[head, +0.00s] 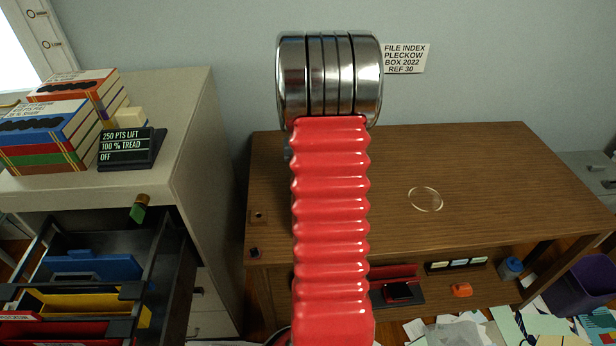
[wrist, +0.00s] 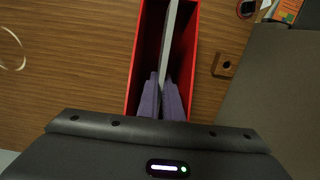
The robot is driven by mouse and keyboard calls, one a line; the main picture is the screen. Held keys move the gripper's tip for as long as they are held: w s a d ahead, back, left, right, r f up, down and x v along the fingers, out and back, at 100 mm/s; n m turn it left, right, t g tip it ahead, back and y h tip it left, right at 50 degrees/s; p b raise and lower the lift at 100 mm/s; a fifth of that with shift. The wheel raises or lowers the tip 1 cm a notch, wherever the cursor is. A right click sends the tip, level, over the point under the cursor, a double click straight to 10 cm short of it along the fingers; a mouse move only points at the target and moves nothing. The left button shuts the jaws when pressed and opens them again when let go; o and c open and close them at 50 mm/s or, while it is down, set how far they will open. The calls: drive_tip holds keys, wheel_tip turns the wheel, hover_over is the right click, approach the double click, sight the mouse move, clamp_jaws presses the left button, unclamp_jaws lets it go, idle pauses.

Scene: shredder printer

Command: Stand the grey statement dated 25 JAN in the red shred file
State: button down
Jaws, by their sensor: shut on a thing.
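In the wrist view the red shred file (wrist: 133,75) is an open-topped narrow red box on the wooden desk, seen from above. My gripper (wrist: 162,82) reaches down between its walls, with its two purple-grey fingers shut on a thin grey sheet, the statement (wrist: 171,35). The sheet is seen nearly edge-on and stands upright within the file's opening. Its date is not readable, and I cannot tell whether its lower edge touches the file's floor. In the head view my red arm hides the gripper, the file and the sheet.
The wooden desk (head: 470,170) is clear on the right except for a clear ring (head: 425,199). A cabinet (head: 185,130) with an open drawer of coloured files (head: 95,265) stands left. Papers (head: 545,320) litter the floor.

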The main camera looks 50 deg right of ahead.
drive_tip(key=shift+f, duration=0.1)
drive_tip(key=c, duration=1.8)
unclamp_jaws()
drive_tip(key=shift+c, duration=0.2)
drive_tip(key=shift+r, duration=4)
drive_tip(key=shift+s, duration=0.15)
